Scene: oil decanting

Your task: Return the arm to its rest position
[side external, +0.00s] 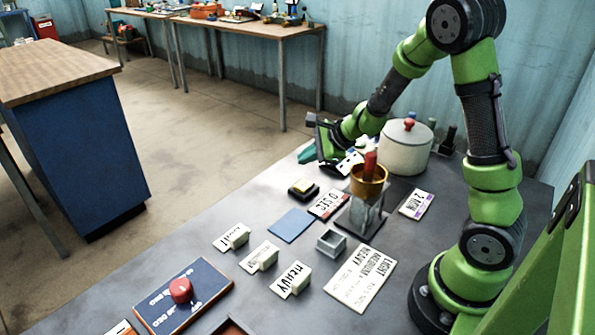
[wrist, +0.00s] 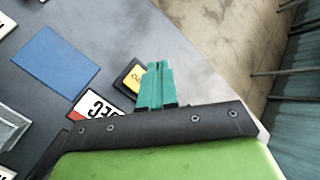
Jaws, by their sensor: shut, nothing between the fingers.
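My gripper (side external: 306,154) is at the far edge of the grey table, left of the white pot, with its teal fingers pointing left. In the wrist view its teal fingers (wrist: 157,82) are together with nothing between them.
A white lidded pot (side external: 405,150) stands close to my forearm. A brass cup (side external: 368,187) with a red object sits on a grey stand. A blue square (side external: 291,226), a small clear box (side external: 331,243), several labels and a red button (side external: 181,290) occupy the table.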

